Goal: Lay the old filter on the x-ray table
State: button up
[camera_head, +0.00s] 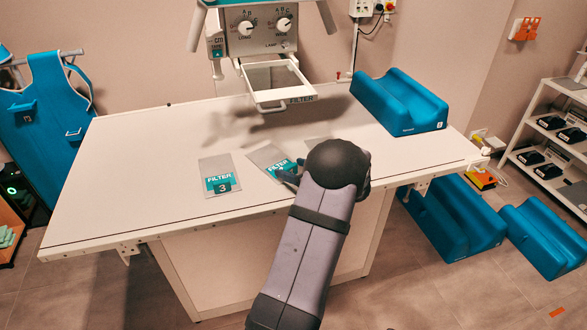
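The x-ray table (125,150) is a wide white top. Above its back middle, a white frame with a handle (272,107) sticks out below the x-ray head; a label reading FILTER (301,99) shows at its front right. A flat grey plate with a teal label, FILTER 3 (219,176), lies on the table. A second teal-labelled filter plate (266,157) lies to its right, partly behind my gripper (289,177). Which filter is the old one I cannot tell. My gripper is over the table's front middle, mostly hidden by my own wrist, so its opening does not show.
A blue grooved cushion (400,101) stands on the table's back right. The x-ray head (260,30) with two dials hangs over the back. More blue cushions (455,220) lie on the floor at right, near a shelf (550,125). The table's left side is clear.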

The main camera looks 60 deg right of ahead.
jog(key=shift+r, duration=0.15)
jog(key=v, duration=1.2)
jog(key=shift+b, duration=0.45)
